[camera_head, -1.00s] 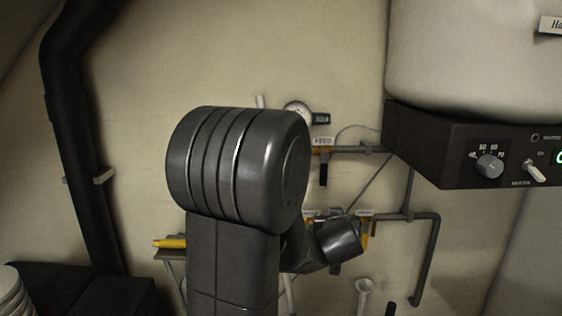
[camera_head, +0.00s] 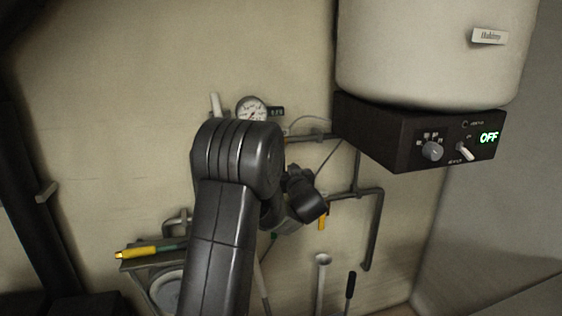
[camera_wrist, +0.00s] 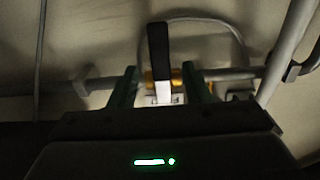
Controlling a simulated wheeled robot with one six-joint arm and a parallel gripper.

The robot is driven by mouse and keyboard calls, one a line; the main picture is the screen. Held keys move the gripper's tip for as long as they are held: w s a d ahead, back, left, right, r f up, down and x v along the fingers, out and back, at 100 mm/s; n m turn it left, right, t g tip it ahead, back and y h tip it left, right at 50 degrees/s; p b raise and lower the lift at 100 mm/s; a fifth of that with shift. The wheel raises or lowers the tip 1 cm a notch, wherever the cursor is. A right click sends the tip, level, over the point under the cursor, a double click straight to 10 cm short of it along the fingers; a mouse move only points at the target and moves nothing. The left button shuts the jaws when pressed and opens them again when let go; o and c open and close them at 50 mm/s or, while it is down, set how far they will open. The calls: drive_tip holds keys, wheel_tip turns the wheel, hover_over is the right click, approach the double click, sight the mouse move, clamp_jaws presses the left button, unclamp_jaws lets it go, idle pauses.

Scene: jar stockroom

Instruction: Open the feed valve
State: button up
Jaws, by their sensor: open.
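In the wrist view, a valve lever (camera_wrist: 158,45) with a black grip and a pale metal shank stands upright in the picture, in front of a horizontal pipe (camera_wrist: 228,73). Brass-coloured fittings and a small white label show at its foot; I cannot read the label. My gripper (camera_wrist: 162,78) is open, its two dark green fingers on either side of the lever's foot, with gaps both sides. I cannot tell whether this is the feed valve. In the head view my arm hides the fingertips and this valve.
A round gauge (camera_head: 252,111) is above my arm. A heater box (camera_head: 415,135) reading OFF sits under a white tank (camera_head: 430,50) at right. Pipes (camera_head: 375,225), a yellow lever (camera_head: 322,219) and a yellow-handled tool (camera_head: 140,252) are nearby.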

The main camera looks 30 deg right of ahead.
drive_tip(key=x, duration=0.5)
drive_tip(key=shift+w+p, duration=0.1)
drive_tip(key=shift+p, duration=0.3)
clamp_jaws()
